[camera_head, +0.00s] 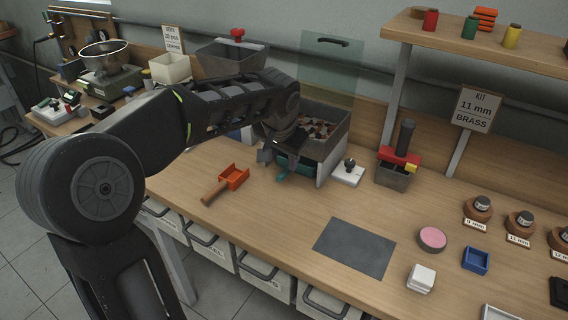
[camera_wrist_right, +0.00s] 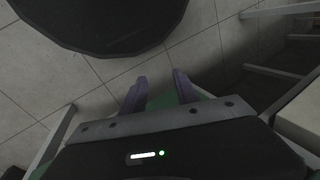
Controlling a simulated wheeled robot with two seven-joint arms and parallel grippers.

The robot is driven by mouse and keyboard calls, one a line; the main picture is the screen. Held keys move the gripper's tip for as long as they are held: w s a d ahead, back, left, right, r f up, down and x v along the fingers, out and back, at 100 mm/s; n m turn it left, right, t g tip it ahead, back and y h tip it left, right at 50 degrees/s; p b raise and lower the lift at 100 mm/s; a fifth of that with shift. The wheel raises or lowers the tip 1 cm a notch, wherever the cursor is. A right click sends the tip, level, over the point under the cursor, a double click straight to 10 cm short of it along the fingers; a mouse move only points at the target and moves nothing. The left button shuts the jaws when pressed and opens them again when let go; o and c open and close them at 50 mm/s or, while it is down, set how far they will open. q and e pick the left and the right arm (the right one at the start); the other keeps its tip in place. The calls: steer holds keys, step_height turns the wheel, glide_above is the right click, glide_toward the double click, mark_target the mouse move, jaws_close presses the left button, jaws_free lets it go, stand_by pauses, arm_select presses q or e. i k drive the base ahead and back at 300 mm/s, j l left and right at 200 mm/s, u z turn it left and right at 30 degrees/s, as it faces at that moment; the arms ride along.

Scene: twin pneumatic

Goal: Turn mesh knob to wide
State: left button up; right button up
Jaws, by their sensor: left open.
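A grey open-topped box (camera_head: 340,131) with mixed brown and grey pieces inside stands at the back middle of the bench in the head view. A teal part (camera_head: 283,173) sticks out low at its front; it may be the mesh knob, but my gripper partly covers it and I cannot read its setting. My left gripper (camera_head: 276,161) is open right at the front of the box, beside the teal part. I cannot tell whether they touch. My right gripper (camera_wrist_right: 160,92) is open and empty over the tiled floor in the right wrist view.
An orange scoop (camera_head: 233,177) lies left of the box. A white switch block (camera_head: 348,173) and a red-topped grey container (camera_head: 396,166) stand to its right. A grey mat (camera_head: 355,248) lies at the front. A shelf (camera_head: 480,45) overhangs the back right.

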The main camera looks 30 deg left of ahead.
mark_target(350, 163)
steer(key=k+l, duration=0.3)
steer(key=k, duration=0.15)
steer(key=k+l, duration=0.35)
steer(key=k, duration=0.1)
